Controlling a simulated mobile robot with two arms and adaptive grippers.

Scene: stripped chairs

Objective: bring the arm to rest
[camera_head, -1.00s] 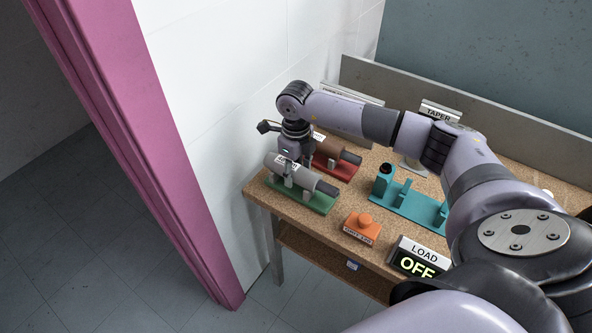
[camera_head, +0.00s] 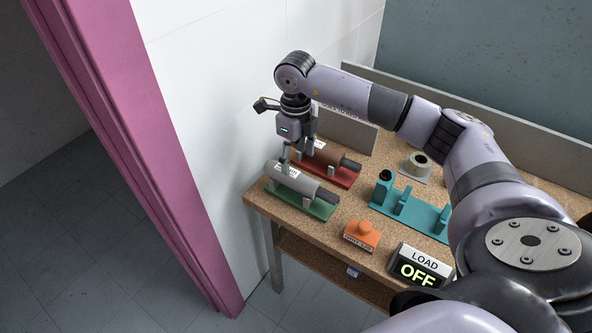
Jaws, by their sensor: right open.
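My right arm reaches in from the right over a cork-topped workbench (camera_head: 268,209). Its gripper (camera_head: 293,158) points down near the bench's left end, open, with its fingertips above and just behind a grey cylinder (camera_head: 292,180) on a green base. I see nothing held between the fingers. A brown cylinder (camera_head: 320,153) on a red base stands right behind, partly hidden by the gripper. My left gripper is out of view.
A teal stand (camera_head: 412,211), an orange labelled block (camera_head: 362,231) and a LOAD sign reading OFF (camera_head: 420,266) stand on the bench. A white wall borders the left, with a pink post (camera_head: 140,130) nearer me.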

